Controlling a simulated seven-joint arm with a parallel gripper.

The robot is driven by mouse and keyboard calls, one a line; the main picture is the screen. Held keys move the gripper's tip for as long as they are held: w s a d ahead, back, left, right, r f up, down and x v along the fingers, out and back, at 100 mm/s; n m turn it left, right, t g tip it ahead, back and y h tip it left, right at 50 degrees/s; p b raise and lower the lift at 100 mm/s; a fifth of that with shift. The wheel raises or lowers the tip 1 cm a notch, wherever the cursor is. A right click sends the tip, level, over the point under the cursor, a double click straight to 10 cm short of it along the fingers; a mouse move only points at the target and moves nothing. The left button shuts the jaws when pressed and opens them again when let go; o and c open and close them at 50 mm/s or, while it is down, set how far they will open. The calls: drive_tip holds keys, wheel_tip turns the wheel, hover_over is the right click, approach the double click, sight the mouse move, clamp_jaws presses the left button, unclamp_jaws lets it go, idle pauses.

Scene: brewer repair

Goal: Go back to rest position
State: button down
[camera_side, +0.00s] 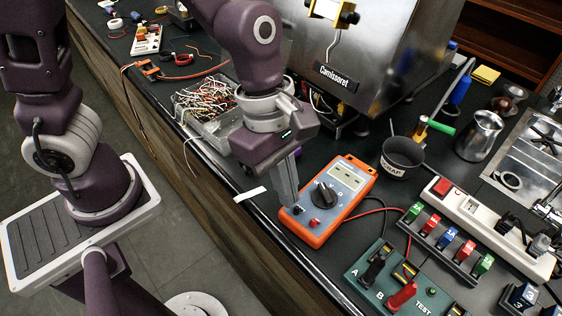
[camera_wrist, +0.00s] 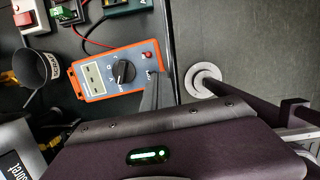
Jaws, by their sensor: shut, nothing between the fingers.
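My gripper (camera_side: 289,203) points down with its fingers together and empty. In the side view it is beside the left end of the orange multimeter (camera_side: 329,200), close to its jack end; I cannot tell whether it touches. The multimeter lies flat on the dark bench with its display and black dial facing up. In the wrist view the multimeter (camera_wrist: 105,74) lies beyond the gripper's body, and a fingertip shows near its jack end.
A green test board (camera_side: 385,283) with leads lies in front of the multimeter. A dark cup (camera_side: 402,157), a power strip (camera_side: 484,225) and a row of coloured switches (camera_side: 447,243) stand to the right. A wire tray (camera_side: 205,110) and the steel brewer (camera_side: 370,55) are behind. The bench edge is close on the left.

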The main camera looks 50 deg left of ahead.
wheel_tip(320, 180, up, 7)
drive_tip(key=s, duration=0.2)
drive_tip(key=s+a+r+m+t+y, duration=0.1)
drive_tip(key=s+a+r+m+t, duration=0.1)
drive_tip(key=a+m, duration=0.6)
drive_tip(key=s+a+r+m+t+y, duration=0.1)
drive_tip(key=s+a+r+m+t, duration=0.2)
drive_tip(key=a+m, duration=0.6)
drive_tip(key=shift+s+r+m+y, duration=0.45)
drive_tip(key=shift+r+m, duration=0.2)
drive_tip(key=shift+m, duration=0.35)
